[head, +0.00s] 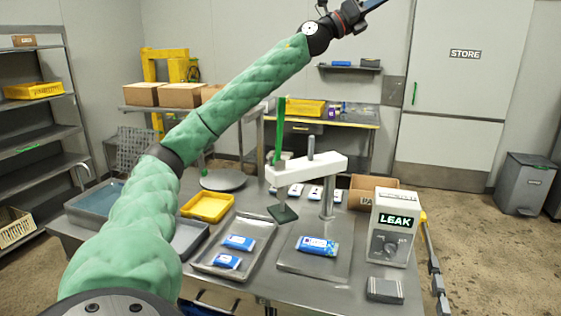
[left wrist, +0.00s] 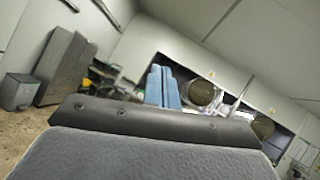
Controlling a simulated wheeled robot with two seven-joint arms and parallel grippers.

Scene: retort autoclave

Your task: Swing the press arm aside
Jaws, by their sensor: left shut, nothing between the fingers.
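The press arm (head: 306,168) is a white horizontal bar on a metal post (head: 327,200) at the back of the steel press plate (head: 316,266). It points left, with an upright green handle (head: 280,130) and a dark green pad (head: 283,213) hanging at its left end. The pad appears above the plate's back-left corner. A blue-white pouch (head: 318,245) lies on the plate, uncovered by the pad. My left arm crosses high over the bench; its gripper is cut off at the head view's top edge. In the left wrist view, my left gripper (left wrist: 164,87) has its blue fingers together, empty.
A grey LEAK box (head: 394,228) stands right of the plate, with a small grey block (head: 385,290) before it. A steel tray (head: 213,263) with two pouches lies left. A yellow tray (head: 207,207) and a round plate (head: 223,179) are behind. Open floor lies to the right.

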